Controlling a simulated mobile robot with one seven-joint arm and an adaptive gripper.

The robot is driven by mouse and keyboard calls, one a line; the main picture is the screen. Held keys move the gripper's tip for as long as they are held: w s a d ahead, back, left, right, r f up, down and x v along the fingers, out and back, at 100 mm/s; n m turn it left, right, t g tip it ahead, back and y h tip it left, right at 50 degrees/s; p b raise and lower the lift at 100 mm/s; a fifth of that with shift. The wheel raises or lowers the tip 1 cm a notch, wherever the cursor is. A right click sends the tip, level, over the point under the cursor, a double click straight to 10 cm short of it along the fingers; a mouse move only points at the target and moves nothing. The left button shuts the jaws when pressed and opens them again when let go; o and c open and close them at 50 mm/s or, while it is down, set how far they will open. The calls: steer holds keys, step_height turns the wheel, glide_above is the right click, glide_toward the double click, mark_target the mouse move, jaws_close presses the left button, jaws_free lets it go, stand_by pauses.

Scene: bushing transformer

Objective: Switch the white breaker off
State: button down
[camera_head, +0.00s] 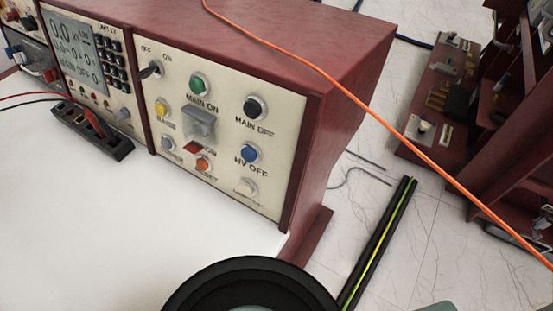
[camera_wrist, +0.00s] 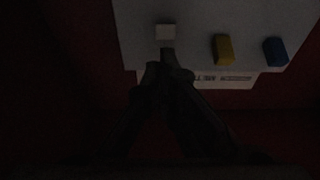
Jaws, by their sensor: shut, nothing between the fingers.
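In the dark wrist view the white breaker (camera_wrist: 165,32) is a small pale block on a light grey panel (camera_wrist: 195,12). My gripper (camera_wrist: 166,63) is shut and empty, with its dark fingers close together. Its fingertips are just below the white breaker in the picture. One fingertip reaches up to the block's lower edge; I cannot tell whether it touches. The position of the breaker's lever is too dark to read. The head view shows neither the white breaker nor my gripper.
A yellow block (camera_wrist: 222,48) and a blue block (camera_wrist: 275,51) sit right of the white breaker. Dark red walls surround the panel. In the head view stand a control console (camera_head: 222,140) with several knobs, a white tabletop (camera_head: 80,220) and an orange cable (camera_head: 370,105).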

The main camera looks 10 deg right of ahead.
step_height(320, 180, up, 10)
stand_by(0.5)
stand_by(0.4)
